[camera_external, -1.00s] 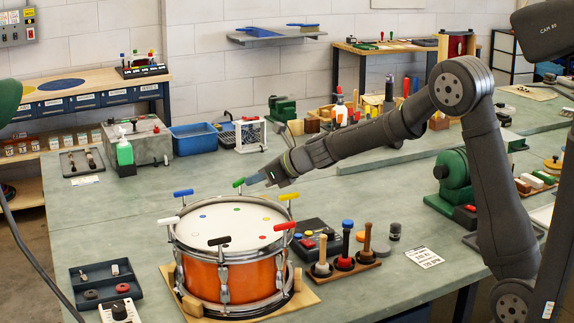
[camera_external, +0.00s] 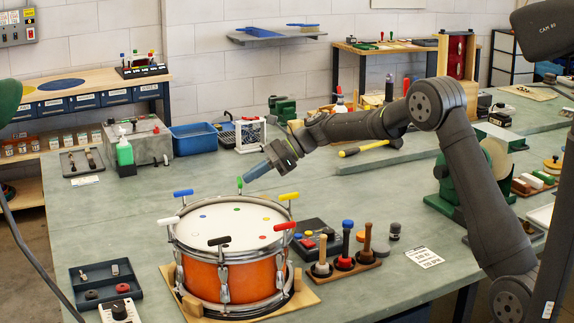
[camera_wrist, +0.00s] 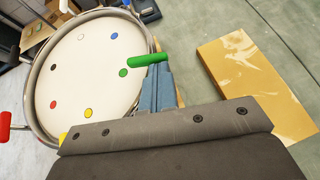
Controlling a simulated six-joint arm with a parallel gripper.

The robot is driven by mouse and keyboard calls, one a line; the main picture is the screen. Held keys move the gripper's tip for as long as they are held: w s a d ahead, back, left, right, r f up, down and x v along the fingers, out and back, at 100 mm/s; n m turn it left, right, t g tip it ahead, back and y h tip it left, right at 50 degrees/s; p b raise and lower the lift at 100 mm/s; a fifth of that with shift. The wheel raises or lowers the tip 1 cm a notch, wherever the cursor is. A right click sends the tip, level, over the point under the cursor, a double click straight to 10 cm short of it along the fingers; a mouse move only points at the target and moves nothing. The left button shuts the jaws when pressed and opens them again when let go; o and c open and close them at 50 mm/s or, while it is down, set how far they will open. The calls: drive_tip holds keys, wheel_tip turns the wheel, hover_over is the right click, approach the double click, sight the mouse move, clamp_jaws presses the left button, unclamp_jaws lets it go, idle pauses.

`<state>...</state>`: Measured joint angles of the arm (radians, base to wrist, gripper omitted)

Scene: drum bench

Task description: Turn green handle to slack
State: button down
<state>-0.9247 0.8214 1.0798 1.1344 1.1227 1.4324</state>
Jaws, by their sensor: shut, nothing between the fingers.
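An orange drum (camera_external: 228,275) with a white head (camera_external: 225,224) stands on the bench. T-shaped handles in several colours ring its rim. The green handle (camera_external: 240,184) is at the far rim and looks narrow, nearly end-on, in the external view. In the wrist view the green handle (camera_wrist: 148,59) crosses at the tips of my blue-grey fingers. My gripper (camera_external: 246,178) is shut and empty, its tips right beside the green handle, which is not between them. It also shows in the wrist view (camera_wrist: 157,90). I cannot tell whether the tips touch the handle.
The blue (camera_external: 183,193), white (camera_external: 168,221), black (camera_external: 219,241), red (camera_external: 285,226) and yellow (camera_external: 289,196) handles stand around the rim.

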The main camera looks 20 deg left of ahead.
drive_tip(key=shift+s+a+n+g+h, duration=0.15)
drive_tip(key=shift+a+n+g+h, duration=0.75)
drive_tip(key=shift+a+n, duration=0.4)
drive_tip(key=shift+s+a+n+g+h, duration=0.1)
drive_tip(key=shift+a+n+g+h, duration=0.75)
drive_tip(key=shift+a+n, duration=0.4)
drive_tip(key=shift+a, duration=0.1)
drive_tip(key=shift+s, duration=0.1)
